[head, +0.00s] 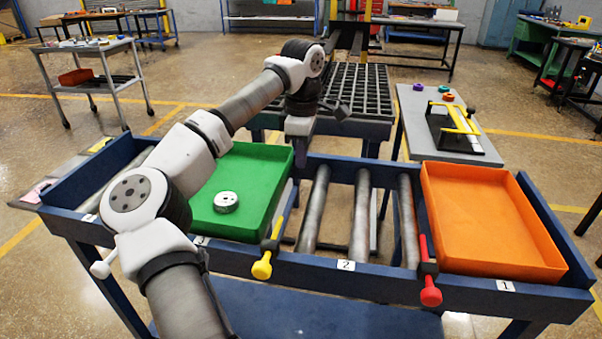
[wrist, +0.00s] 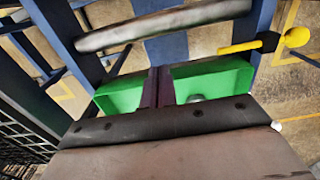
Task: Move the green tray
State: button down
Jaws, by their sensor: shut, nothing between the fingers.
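The green tray (head: 258,168) sits at the left of the blue roller frame, with a round metal part (head: 226,201) lying in it. My gripper (head: 299,160) points down at the tray's far right corner. In the wrist view, my gripper's dark fingers (wrist: 157,85) are together and empty, in front of the green tray's wall (wrist: 120,94), which shows on both sides of them. I cannot tell whether they touch the tray. My arm hides the tray's left part in the head view.
A yellow-knobbed lever (head: 262,262) stands just right of the green tray. Bare rollers (head: 361,215) lie between it and a red-knobbed lever (head: 430,285), beside an orange tray (head: 490,220). A black grid table (head: 355,92) and a grey side table (head: 415,115) stand behind.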

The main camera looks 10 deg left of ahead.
jog(key=a+f+p, duration=0.3)
jog(key=f, duration=0.6)
jog(key=shift+a+f, duration=0.2)
jog(key=shift+a, duration=0.2)
